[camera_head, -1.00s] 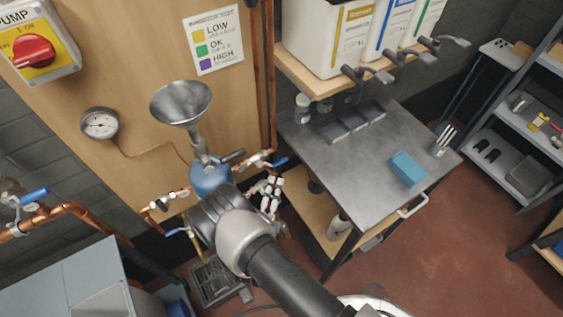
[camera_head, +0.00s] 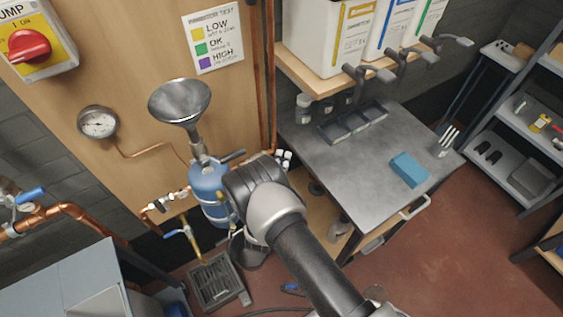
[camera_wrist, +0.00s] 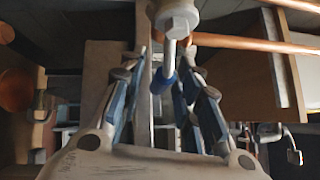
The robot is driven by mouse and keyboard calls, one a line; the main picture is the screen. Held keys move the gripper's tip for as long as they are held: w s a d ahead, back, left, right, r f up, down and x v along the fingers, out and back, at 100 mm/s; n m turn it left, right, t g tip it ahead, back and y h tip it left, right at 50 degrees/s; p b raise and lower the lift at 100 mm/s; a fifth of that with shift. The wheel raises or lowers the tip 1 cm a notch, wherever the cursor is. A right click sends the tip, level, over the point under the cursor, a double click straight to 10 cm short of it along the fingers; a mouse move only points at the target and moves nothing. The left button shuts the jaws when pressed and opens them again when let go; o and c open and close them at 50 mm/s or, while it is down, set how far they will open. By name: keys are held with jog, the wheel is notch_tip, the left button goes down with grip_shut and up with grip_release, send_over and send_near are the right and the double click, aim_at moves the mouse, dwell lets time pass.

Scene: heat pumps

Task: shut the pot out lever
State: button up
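The blue pot (camera_head: 208,190) stands upright against the wooden board, under a metal funnel (camera_head: 180,104). A black lever (camera_head: 232,157) sticks out at its neck. In the wrist view, a blue-sleeved lever (camera_wrist: 162,82) hangs from a pale valve nut (camera_wrist: 178,18) on a copper pipe. My gripper (camera_wrist: 166,58) has its fingers apart, one on each side of this lever. I cannot tell whether either finger touches it. In the head view my wrist hides the fingers and the valve to the right of the pot.
Another blue-handled valve (camera_head: 176,232) hangs left of the pot, above a floor drain (camera_head: 217,281). A metal-topped bench (camera_head: 365,170) with a blue block (camera_head: 409,169) stands to the right. A copper pipe (camera_wrist: 245,42) crosses close to my fingers.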

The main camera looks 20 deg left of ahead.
grip_shut()
jog(key=shift+a+f, duration=0.1)
jog(key=shift+a, duration=0.05)
dwell(0.5)
